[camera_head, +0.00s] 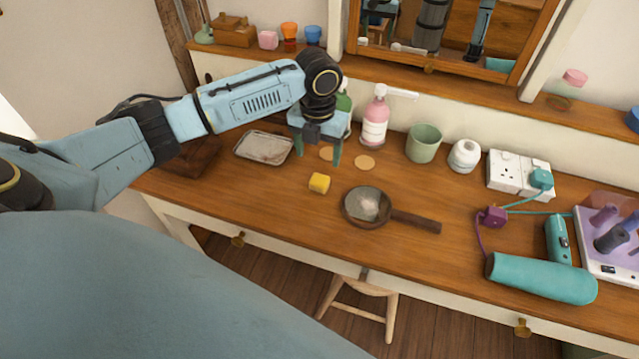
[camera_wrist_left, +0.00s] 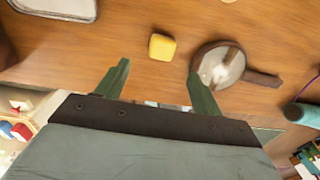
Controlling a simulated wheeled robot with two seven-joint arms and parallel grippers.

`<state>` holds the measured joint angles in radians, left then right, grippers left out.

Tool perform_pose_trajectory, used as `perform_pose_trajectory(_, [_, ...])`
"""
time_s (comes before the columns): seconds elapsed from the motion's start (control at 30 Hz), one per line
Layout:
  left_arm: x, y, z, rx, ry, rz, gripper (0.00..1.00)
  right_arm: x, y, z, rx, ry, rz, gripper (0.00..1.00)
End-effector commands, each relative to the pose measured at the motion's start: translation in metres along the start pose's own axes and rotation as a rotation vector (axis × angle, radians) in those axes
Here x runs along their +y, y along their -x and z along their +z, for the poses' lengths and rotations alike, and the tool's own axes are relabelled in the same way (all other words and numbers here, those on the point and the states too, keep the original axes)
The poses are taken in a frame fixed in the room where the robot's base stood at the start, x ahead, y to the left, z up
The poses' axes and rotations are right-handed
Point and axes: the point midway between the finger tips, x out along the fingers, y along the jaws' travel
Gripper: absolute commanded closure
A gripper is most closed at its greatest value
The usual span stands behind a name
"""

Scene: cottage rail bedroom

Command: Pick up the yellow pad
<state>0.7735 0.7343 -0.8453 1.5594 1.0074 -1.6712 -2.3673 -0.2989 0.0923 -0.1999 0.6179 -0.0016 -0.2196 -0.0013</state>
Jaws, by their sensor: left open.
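The yellow pad (camera_head: 319,183) is a small rounded block lying on the wooden desk (camera_head: 290,210), left of a small pan. In the left wrist view the yellow pad (camera_wrist_left: 162,47) lies beyond the fingertips, roughly between their lines. My left gripper (camera_head: 318,162) is open and empty. It points down over the desk behind the pad in the head view, apart from it. Its two green fingers also show in the left wrist view (camera_wrist_left: 160,75). My right gripper is not in view.
A pan (camera_head: 358,208) with a handle stands close right of the pad. A pink bottle (camera_head: 375,118) and green cup (camera_head: 423,144) stand at the back. Bare desk lies in front of the pad.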

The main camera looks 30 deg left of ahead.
Motion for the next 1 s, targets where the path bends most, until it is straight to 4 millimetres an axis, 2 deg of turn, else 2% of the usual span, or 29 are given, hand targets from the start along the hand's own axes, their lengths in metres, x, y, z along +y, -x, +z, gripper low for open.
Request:
perform_pose_trajectory(0.03, [0.0, -0.012, -0.001, 0.003, 0.002, 0.001, 0.33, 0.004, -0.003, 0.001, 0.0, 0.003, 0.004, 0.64])
perform_pose_trajectory(0.1, [0.0, -0.023, 0.0, 0.002, 0.002, 0.0, 0.33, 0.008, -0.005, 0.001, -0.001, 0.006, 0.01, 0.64])
perform_pose_trajectory(0.43, [-0.001, -0.046, 0.0, 0.0, 0.001, -0.001, 0.33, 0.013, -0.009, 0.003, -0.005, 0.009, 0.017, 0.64])
perform_pose_trajectory(0.7, [-0.003, -0.086, 0.001, 0.001, 0.002, 0.001, 0.33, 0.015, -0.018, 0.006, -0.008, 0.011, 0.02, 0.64])
perform_pose_trajectory(0.97, [-0.003, -0.09, 0.001, -0.003, 0.001, 0.001, 0.33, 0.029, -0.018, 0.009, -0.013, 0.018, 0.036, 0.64])
perform_pose_trajectory(1.0, [-0.003, -0.09, 0.001, -0.003, 0.001, 0.001, 0.37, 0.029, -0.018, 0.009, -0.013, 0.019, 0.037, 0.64])
